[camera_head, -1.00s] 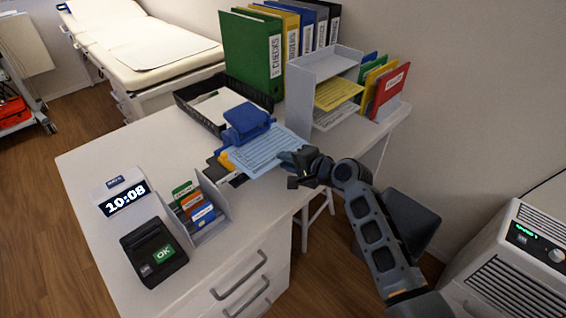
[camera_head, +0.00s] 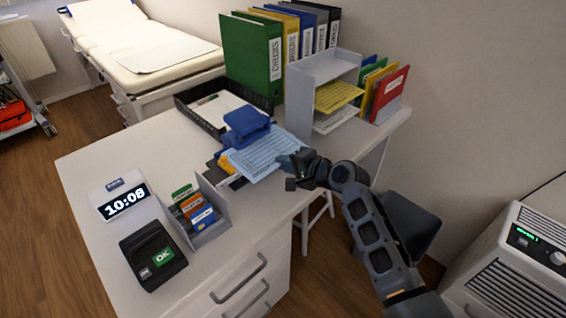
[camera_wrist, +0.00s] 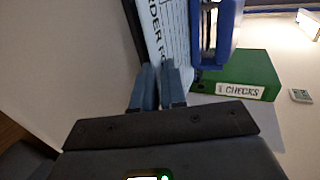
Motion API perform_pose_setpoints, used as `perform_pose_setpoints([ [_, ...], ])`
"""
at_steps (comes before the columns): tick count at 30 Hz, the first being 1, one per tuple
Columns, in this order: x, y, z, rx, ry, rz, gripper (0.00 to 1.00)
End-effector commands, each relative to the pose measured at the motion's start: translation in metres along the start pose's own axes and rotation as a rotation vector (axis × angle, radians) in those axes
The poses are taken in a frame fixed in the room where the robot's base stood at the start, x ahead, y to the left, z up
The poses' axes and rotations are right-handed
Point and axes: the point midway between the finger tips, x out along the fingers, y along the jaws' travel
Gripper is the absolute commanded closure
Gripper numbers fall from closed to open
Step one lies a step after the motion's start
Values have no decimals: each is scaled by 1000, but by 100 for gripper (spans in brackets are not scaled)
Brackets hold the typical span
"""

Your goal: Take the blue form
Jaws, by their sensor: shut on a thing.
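The blue form (camera_head: 265,154) is a light blue printed sheet near the right edge of the white desk. Its far left part lies by a dark blue hole-punch-like device (camera_head: 245,124); whether the device presses on it I cannot tell. My gripper (camera_head: 296,160) is shut on the form's near right edge. In the wrist view, the two bluish fingers (camera_wrist: 158,86) close on the end of the form (camera_wrist: 174,32), which shows part of a printed title. The dark blue device (camera_wrist: 222,35) stands close to the right of the form there.
A black tray (camera_head: 192,118) with paper is behind. Binders (camera_head: 250,55), a grey paper sorter (camera_head: 297,98) and coloured folders (camera_head: 388,92) stand along the wall. A card holder (camera_head: 212,235), clock (camera_head: 122,200) and black terminal (camera_head: 150,254) stand front left. Dark and orange items (camera_head: 226,165) lie beside the form.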

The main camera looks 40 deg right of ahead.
Motion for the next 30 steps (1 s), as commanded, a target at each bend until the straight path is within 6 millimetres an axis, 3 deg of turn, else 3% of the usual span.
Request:
perform_pose_setpoints([
  [11, -3, 1, 0, 0, -1, 5, 100],
  [30, -35, 14, 1, 2, -1, 7, 100],
])
